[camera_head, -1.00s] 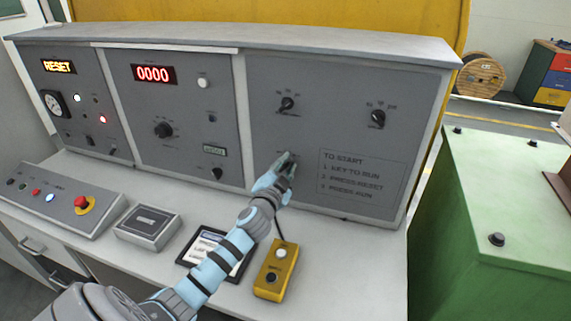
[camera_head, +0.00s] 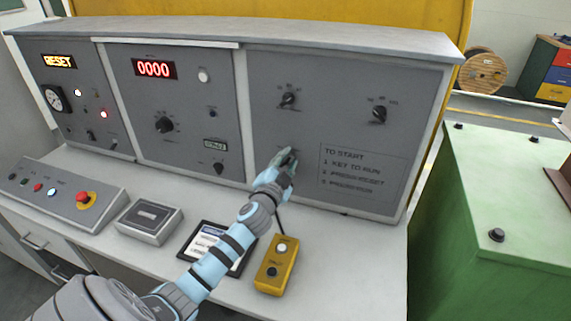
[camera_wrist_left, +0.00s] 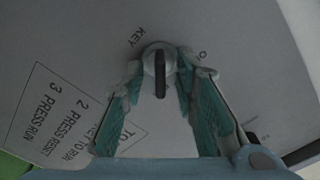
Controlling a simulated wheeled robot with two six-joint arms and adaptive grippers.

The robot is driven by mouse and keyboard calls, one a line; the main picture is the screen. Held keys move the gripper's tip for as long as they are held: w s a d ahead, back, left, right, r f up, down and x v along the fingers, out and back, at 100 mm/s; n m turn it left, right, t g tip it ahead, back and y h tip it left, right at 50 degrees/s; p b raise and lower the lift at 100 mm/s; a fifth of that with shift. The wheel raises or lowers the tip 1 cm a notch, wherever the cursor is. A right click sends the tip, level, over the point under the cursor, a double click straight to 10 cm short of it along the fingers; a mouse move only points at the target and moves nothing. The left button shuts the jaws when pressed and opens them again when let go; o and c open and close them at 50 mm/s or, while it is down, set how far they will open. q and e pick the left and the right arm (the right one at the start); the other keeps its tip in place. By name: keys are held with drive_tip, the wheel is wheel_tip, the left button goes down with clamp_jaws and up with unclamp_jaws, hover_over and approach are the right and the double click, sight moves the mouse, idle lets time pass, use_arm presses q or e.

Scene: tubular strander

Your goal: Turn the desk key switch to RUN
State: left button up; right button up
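The key switch is on the right panel of the desk; in the left wrist view it is a round pale switch with a dark upright key (camera_wrist_left: 160,75), beside the lettering "KEY". My left gripper (camera_head: 284,158) is at this panel in the head view and largely hides the switch there. In the left wrist view the left gripper (camera_wrist_left: 160,78) has one green-padded finger on each side of the key, with gaps between pads and key. The fingers look open around it. Whether a fingertip touches the switch rim is unclear. The right gripper is not in view.
A "TO START" text plate (camera_head: 362,176) is right of the gripper. Two rotary knobs (camera_head: 288,99) (camera_head: 379,114) are above. A yellow pendant box (camera_head: 277,265) and a dark-framed card (camera_head: 212,247) lie on the desk below my left arm. A green cabinet (camera_head: 490,220) stands at right.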

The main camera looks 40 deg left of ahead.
use_arm(q)
drive_tip(key=v, duration=1.2)
